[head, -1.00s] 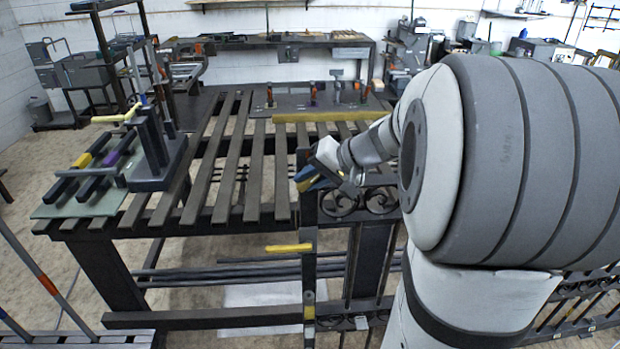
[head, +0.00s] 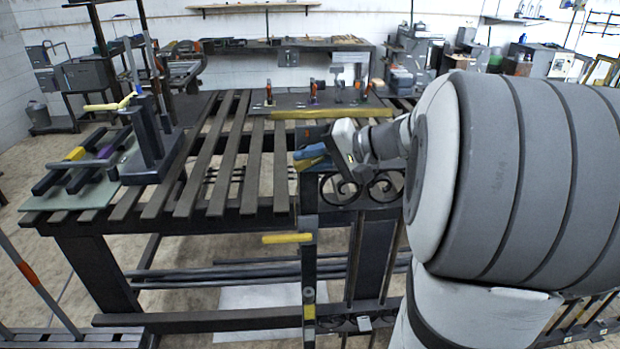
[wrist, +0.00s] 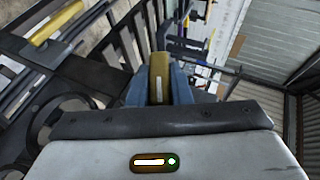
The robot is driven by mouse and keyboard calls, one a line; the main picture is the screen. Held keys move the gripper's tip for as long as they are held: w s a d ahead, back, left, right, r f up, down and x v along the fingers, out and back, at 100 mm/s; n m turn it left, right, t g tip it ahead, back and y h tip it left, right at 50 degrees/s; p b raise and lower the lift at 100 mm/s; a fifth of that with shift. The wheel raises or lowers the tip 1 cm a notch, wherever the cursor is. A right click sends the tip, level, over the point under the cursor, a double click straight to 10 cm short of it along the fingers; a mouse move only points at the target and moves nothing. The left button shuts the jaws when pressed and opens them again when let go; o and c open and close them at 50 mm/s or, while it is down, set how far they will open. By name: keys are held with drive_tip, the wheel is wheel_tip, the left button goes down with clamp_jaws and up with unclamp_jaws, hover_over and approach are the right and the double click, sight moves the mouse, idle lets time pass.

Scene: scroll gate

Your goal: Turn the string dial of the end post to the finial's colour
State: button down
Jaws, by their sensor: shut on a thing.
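The end post (head: 308,243) of the black scrollwork gate stands upright before the slatted table. A yellow lever (head: 287,238) sticks out left from it, and a small yellow patch (head: 308,312) sits lower down. My gripper (head: 311,158), with blue fingers, is at the top of this post. It is shut on a yellow piece, which shows in the wrist view (wrist: 159,78) between the fingers. I cannot tell whether this piece is the dial or another part of the post. I cannot make out a finial or its colour.
The slatted table (head: 196,180) lies behind and left of the post. A black stand (head: 150,150) and a glass plate (head: 75,216) with dark bars are at its left. A long yellow bar (head: 330,113) lies at its back. Gate scrolls (head: 340,188) are close below my wrist.

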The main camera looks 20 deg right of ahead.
sight(319, 162)
drive_tip(key=t+y+b, duration=0.1)
drive_tip(key=b, duration=0.1)
drive_tip(key=m+y+b, duration=0.1)
drive_tip(key=b, duration=0.2)
drive_tip(key=shift+f+t+y, duration=0.4)
drive_tip(key=shift+r+m+t+y+b, duration=0.15)
drive_tip(key=shift+m+t+y+b, duration=0.35)
drive_tip(key=shift+b, duration=0.5)
drive_tip(key=shift+r, duration=0.1)
drive_tip(key=c, duration=1.3)
unclamp_jaws()
drive_tip(key=v, duration=0.7)
drive_tip(key=shift+s+d, duration=0.1)
drive_tip(key=shift+d, duration=0.2)
drive_tip(key=shift+s, duration=0.1)
